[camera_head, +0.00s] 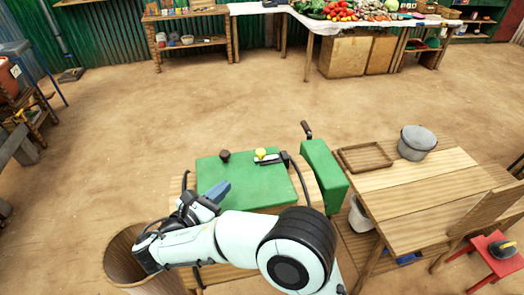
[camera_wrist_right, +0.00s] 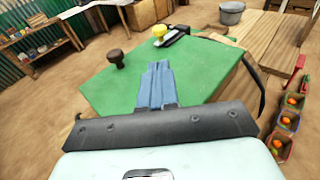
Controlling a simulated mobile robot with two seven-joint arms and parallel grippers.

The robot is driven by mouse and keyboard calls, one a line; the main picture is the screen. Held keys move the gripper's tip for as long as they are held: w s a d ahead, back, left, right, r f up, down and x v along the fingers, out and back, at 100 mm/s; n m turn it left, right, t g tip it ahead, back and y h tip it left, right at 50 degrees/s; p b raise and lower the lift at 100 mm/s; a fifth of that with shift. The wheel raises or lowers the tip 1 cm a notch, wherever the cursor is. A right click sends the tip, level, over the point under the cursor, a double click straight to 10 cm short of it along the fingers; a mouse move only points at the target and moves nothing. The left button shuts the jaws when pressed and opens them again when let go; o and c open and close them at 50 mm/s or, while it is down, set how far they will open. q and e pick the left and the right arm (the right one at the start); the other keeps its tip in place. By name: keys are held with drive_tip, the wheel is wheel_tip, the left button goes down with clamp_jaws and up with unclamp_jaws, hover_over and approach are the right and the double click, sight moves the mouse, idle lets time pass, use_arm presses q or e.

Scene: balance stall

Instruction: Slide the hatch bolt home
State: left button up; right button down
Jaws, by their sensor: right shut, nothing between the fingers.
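The green hatch (camera_head: 236,186) is a flat panel on a wooden stand, partly hidden by my right arm. The bolt has a yellow knob (camera_head: 261,154) and a metal bar (camera_head: 270,160) near the hatch's far right edge. The knob also shows in the right wrist view (camera_wrist_right: 159,31). A dark round knob (camera_head: 225,155) stands at the far left of the hatch. My right gripper (camera_head: 222,190) is shut and empty over the near left part of the hatch, apart from both knobs. Its blue fingers (camera_wrist_right: 156,85) lie together, pointing toward the far edge. My left gripper is not in view.
A green box-like part with a crank handle (camera_head: 307,130) stands right of the hatch. A wooden table (camera_head: 425,203) with a tray (camera_head: 365,146) and a grey pot (camera_head: 416,142) is further right. A woven basket (camera_head: 120,262) is near left. The floor beyond is clear.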

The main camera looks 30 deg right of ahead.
sight(258, 155)
drive_tip(key=shift+w+d, duration=0.2)
drive_tip(key=shift+d, duration=0.1)
drive_tip(key=p+x, duration=0.1)
drive_tip(key=x, duration=1.2)
drive_tip(key=shift+w+d, duration=0.1)
drive_tip(key=shift+d, duration=0.1)
drive_tip(key=d, duration=0.2)
drive_tip(key=s+d, duration=0.1)
drive_tip(key=shift+d, duration=0.35)
